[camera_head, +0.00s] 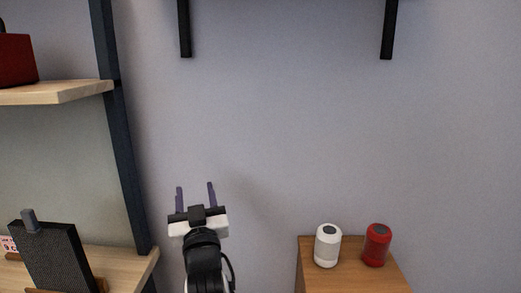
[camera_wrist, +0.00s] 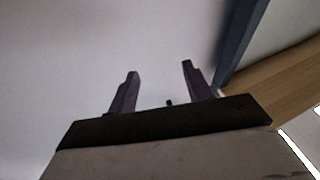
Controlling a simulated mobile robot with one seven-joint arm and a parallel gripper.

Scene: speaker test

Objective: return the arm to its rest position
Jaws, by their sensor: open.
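My gripper (camera_head: 196,192) is raised in front of the grey wall in the head view, left of the middle, with its two fingers pointing up and apart. It is open, and nothing shows between the fingers. The wrist view also shows the gripper (camera_wrist: 159,82) with both fingers spread and only the plain wall behind them.
A white speaker (camera_head: 327,246) and a red speaker (camera_head: 377,245) stand on a wooden cabinet (camera_head: 352,281) at lower right. A dark-framed shelf unit (camera_head: 124,150) is at left, holding a red object (camera_head: 16,59) and a dark panel (camera_head: 54,259). Black brackets (camera_head: 388,30) hang above.

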